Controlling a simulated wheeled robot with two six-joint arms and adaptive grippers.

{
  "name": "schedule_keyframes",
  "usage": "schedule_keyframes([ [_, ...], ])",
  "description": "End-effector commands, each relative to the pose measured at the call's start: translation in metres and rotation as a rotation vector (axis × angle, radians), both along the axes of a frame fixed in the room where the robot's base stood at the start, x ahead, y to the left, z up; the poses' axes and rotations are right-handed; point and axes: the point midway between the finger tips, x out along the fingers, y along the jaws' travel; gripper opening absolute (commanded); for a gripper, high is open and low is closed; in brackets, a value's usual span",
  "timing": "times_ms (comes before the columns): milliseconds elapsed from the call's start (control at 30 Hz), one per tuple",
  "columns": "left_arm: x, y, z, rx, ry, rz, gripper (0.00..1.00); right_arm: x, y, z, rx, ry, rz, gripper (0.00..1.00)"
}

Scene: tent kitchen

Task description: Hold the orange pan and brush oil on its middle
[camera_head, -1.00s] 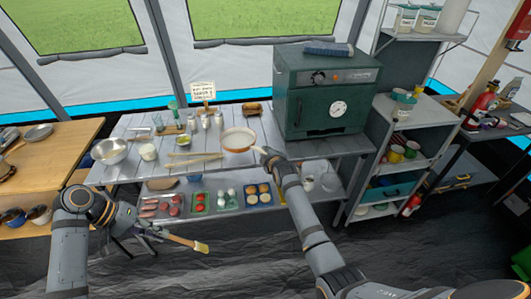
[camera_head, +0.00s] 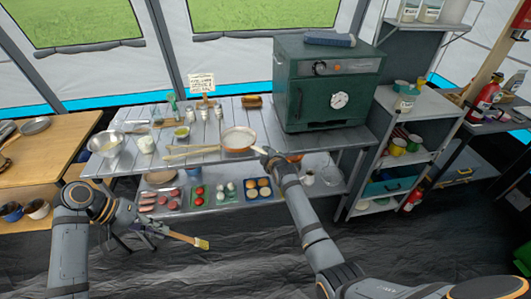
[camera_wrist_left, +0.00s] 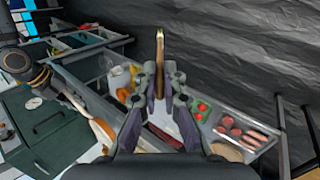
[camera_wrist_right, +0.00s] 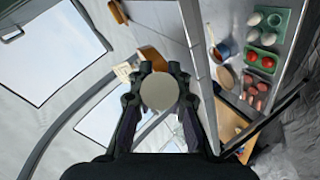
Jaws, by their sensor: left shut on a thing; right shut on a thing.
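The orange pan (camera_head: 239,138) has a pale inside and an orange rim, and shows over the right part of the work table. My right gripper (camera_head: 266,153) is shut at its near right side, on the handle side. In the right wrist view a pale round end (camera_wrist_right: 158,91) sits between the right fingers. Part of the pan shows in the left wrist view (camera_wrist_left: 104,130). My left gripper (camera_head: 160,229) is shut on the brush (camera_head: 188,239), in front of the table and low. The bristles point right; the brush also shows in the left wrist view (camera_wrist_left: 159,60). A small bowl with yellow-green contents (camera_head: 182,132) stands on the table.
A green oven (camera_head: 330,85) stands on the table right of the pan. Pale sticks (camera_head: 190,153) lie left of the pan. A metal bowl (camera_head: 105,144) is at the left end. Trays of food (camera_head: 212,196) fill the lower shelf. A grey shelf unit (camera_head: 410,135) stands at the right.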

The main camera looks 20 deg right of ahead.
Motion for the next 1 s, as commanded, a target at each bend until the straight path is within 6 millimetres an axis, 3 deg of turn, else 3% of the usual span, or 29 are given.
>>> schedule_keyframes([
  [700, 0.0, 0.0, -0.023, 0.0, 0.0, 0.0, 0.0, 0.001, 0.0, -0.031, 0.001, -0.007, 0.0, 0.0],
  [1000, 0.0, 0.0, -0.024, 0.0, 0.0, 0.0, 0.0, 0.001, 0.0, -0.033, 0.001, -0.006, 0.0, 0.0],
])
